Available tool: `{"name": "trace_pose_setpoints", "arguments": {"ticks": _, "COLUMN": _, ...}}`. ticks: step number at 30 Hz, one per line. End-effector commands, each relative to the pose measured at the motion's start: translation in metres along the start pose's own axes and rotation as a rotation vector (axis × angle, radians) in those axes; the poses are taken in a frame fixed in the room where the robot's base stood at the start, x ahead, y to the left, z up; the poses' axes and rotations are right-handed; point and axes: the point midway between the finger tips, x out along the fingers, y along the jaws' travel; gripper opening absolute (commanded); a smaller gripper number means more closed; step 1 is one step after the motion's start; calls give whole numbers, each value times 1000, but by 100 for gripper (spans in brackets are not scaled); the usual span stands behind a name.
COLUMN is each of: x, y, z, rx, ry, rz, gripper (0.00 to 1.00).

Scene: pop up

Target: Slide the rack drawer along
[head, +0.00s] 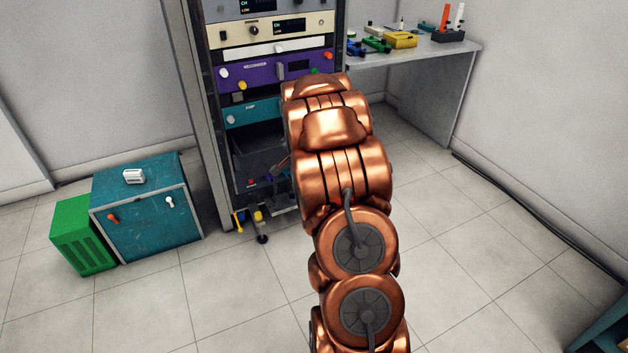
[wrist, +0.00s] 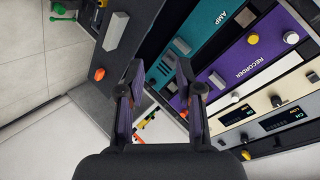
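The rack (head: 212,120) stands at the back centre in the head view. Its front holds a purple unit (head: 255,72) and a teal unit (head: 250,111), with a dark open bay (head: 258,150) below. In the wrist view the rack is turned on its side, with the purple RECORDER front (wrist: 250,70) and the teal AMP front (wrist: 188,72). Which unit is the drawer I cannot tell. My gripper (wrist: 163,75) is open, its two fingers apart before the teal front, with nothing seen held. Contact is unclear.
A teal cabinet (head: 150,215) with a small white device (head: 134,176) and a green bin (head: 82,235) stand left. A bench (head: 440,52) with tools stands right of the rack.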

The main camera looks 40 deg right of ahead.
Motion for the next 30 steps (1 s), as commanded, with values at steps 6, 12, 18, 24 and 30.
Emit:
{"name": "trace_pose_setpoints", "arguments": {"ticks": 6, "x": 63, "y": 59, "z": -2, "rx": 202, "ry": 43, "rz": -166, "gripper": 35}}
{"name": "trace_pose_setpoints", "arguments": {"ticks": 12, "x": 99, "y": 104, "z": -2, "rx": 394, "ry": 51, "rz": -336, "gripper": 35}}
{"name": "trace_pose_setpoints", "arguments": {"ticks": 18, "x": 114, "y": 137, "z": -2, "rx": 541, "ry": 40, "rz": -470, "gripper": 35}}
{"name": "trace_pose_setpoints", "arguments": {"ticks": 24, "x": 117, "y": 147, "z": -1, "rx": 602, "ry": 29, "rz": -530, "gripper": 35}}
{"name": "trace_pose_setpoints", "arguments": {"ticks": 30, "x": 126, "y": 142, "z": -3, "rx": 603, "ry": 29, "rz": -538, "gripper": 35}}
